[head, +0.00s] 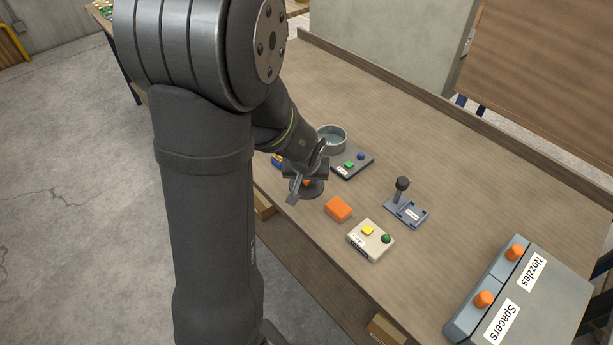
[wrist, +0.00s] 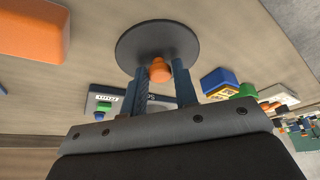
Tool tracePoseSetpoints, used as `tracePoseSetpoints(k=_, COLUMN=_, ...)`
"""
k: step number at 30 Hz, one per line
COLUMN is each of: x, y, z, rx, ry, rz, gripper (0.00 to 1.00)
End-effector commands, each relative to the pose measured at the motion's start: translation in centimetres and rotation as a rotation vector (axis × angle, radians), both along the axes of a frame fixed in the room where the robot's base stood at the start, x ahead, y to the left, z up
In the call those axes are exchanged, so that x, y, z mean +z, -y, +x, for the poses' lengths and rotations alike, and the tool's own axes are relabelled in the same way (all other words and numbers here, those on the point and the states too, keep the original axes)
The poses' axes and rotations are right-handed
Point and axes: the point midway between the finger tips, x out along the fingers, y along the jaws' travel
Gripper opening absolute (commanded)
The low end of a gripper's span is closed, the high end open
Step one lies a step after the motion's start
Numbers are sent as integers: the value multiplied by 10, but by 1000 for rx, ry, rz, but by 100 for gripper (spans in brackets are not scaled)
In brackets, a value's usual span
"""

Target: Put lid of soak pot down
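The lid is a dark round disc with an orange knob; in the wrist view the lid (wrist: 157,40) is just beyond my fingertips. My gripper (wrist: 160,72) has its two fingers on either side of the orange knob and appears shut on it. In the head view my gripper (head: 307,178) and the lid (head: 312,191) are near the table's front edge, left of the orange block. I cannot tell whether the lid touches the table. The soak pot appears to be the open round grey-blue pot (head: 331,138), behind the gripper and apart from the lid.
A dark button panel (head: 352,166) stands by the pot. An orange block (head: 338,209), a light button box (head: 370,240) and a blue-grey fixture (head: 407,211) stand to the right. A blue item (head: 277,160) is left of the gripper. The table's back right is clear.

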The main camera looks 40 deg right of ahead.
Motion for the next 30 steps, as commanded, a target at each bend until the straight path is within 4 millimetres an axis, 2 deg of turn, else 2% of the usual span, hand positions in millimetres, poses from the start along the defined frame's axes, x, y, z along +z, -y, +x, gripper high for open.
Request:
tracePoseSetpoints(k=1, x=0, y=0, z=0, rx=0, ry=0, rz=0, gripper=38)
tracePoseSetpoints(k=2, x=0, y=0, z=0, rx=0, ry=0, rz=0, gripper=44)
tracePoseSetpoints(k=14, x=6, y=0, z=0, rx=-1, ry=2, rz=-1, gripper=44)
tracePoseSetpoints(k=20, x=29, y=-6, z=-7, rx=0, ry=3, rz=-4, gripper=44)
tracePoseSetpoints(k=30, x=81, y=-22, z=-22, rx=-1, ry=3, rz=-4, gripper=44)
